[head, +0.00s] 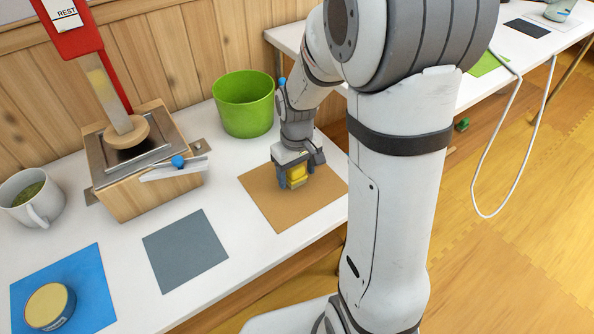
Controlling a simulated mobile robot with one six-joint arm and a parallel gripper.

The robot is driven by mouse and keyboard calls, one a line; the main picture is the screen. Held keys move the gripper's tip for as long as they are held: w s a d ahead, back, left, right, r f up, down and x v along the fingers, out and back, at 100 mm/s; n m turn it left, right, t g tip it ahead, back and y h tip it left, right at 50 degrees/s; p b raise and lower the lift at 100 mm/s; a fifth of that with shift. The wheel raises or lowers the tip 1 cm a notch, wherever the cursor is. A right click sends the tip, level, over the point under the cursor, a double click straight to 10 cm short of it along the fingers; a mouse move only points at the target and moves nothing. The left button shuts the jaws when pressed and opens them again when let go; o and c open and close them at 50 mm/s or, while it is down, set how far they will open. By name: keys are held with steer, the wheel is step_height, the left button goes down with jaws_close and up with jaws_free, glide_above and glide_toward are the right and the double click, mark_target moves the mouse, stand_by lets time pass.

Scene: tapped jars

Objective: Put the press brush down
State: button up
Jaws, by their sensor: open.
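A small yellow block (297,173), which looks like the press brush, is at the brown mat (262,205) on the white table. My gripper (292,178) points down over the mat with its fingers open around the yellow block. The fingers and wrist hide part of the block. Its underside is hidden, but it appears to rest on the mat.
A wooden press box (150,190) with a red lever (70,30) stands to the left. A green bucket (244,105) is behind the mat. A grey mat (185,250) is bare. A white mug (32,198) and a yellow-lidded tin (47,306) on a blue mat (90,285) are at far left.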

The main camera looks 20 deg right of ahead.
mark_target(299, 166)
steer(key=shift+f, duration=0.2)
steer(key=r+p, duration=0.1)
steer(key=r, duration=0.1)
steer(key=r+p, duration=0.1)
steer(key=r, duration=0.2)
steer(key=r+p, duration=0.1)
steer(key=r, duration=0.2)
steer(key=shift+w+d, duration=0.1)
steer(key=shift+d, duration=0.25)
steer(key=s+r+m+t, duration=0.1)
steer(key=s+r+m, duration=0.2)
steer(key=s, duration=1.1)
step_height(299, 166, up, 2)
steer(key=shift+a+r+m, duration=0.25)
steer(key=shift+a+m, duration=0.05)
steer(key=shift+a, duration=0.05)
steer(key=shift+c, duration=0.6)
